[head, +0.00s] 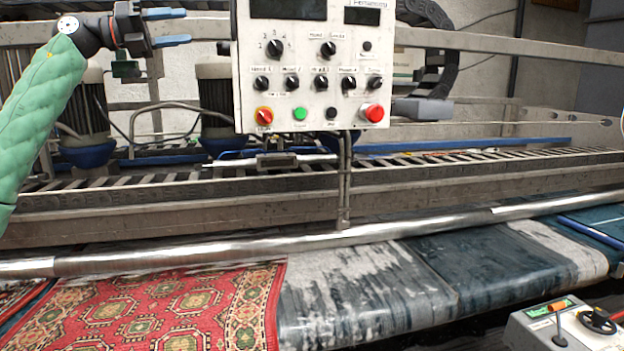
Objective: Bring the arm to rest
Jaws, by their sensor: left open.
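My left arm comes in from the left in a green padded sleeve. My left gripper (170,27) is open and empty at the upper left, its two blue-tipped fingers pointing right. It is to the left of the white control panel (312,65) and apart from it in the picture. My right gripper is out of view.
A grey control box (565,325) with a joystick and knob stands at the lower right.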

